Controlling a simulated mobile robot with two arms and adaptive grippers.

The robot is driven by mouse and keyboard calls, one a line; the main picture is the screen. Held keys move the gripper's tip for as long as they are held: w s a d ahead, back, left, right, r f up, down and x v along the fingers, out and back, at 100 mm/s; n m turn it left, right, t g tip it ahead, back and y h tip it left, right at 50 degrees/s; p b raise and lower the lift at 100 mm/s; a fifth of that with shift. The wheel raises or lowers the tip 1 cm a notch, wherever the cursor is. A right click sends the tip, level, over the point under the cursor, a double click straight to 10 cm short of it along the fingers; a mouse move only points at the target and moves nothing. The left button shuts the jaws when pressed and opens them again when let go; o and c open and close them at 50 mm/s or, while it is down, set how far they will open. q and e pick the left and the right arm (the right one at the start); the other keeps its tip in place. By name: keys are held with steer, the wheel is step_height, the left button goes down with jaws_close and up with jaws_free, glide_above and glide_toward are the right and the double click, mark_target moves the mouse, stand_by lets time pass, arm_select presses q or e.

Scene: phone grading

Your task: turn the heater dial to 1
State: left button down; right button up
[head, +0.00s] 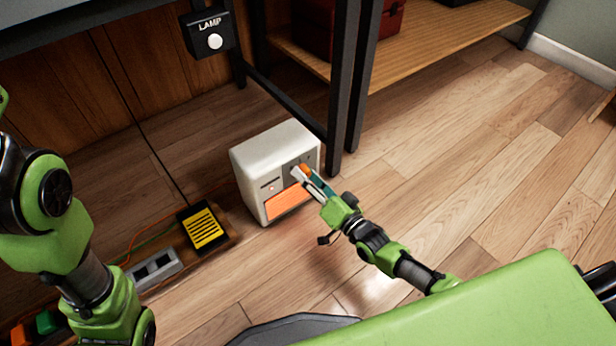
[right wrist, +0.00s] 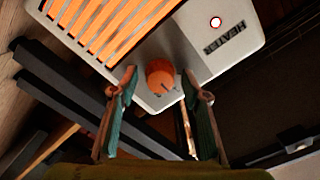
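The heater (head: 262,152) is a white box on the floor under the bench, with an orange grille (head: 288,203) on its front. Its orange dial (right wrist: 160,75) shows in the right wrist view, near a corner of the front panel. My right gripper (head: 303,175) is at the heater's front, at the dial. In the right wrist view, its two fingers (right wrist: 160,80) stand apart on either side of the dial, with small gaps visible. I cannot read the dial's setting. My left arm is at the left of the head view, but its gripper is not in view.
A dark bench leg (head: 345,90) stands close behind the heater's right side. A yellow-and-black item (head: 202,228), a grey socket strip (head: 155,268) and cables lie to its left. A lamp switch box (head: 208,32) hangs above. The wooden floor at right is clear.

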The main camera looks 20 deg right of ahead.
steer(key=v, duration=1.2)
steer(key=shift+r, duration=0.15)
